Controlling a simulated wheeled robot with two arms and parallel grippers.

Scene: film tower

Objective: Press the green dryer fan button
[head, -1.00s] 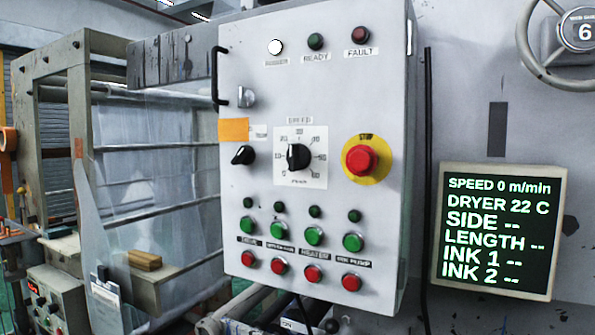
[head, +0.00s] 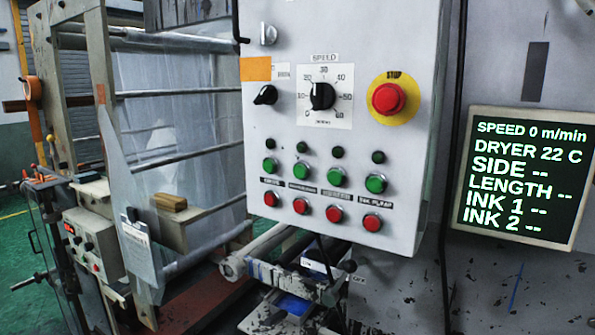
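A row of green buttons sits low on the grey control panel (head: 350,30), above a row of red ones. The leftmost green button (head: 269,166) has a blurred label. The second green button from the left (head: 302,171) has a label (head: 302,187) too small to read surely; it may be the dryer fan one. The third green button (head: 334,176) appears labelled heater and the fourth (head: 376,183) ink pump. The small lamps above them (head: 301,147) look dark. Neither of my grippers is in view.
A red stop button (head: 388,98) on a yellow disc and a black speed knob (head: 321,96) sit higher on the panel. A screen (head: 525,175) at right reads speed 0 and dryer 22 C. Rollers (head: 265,245) and a metal frame (head: 120,150) stand left and below.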

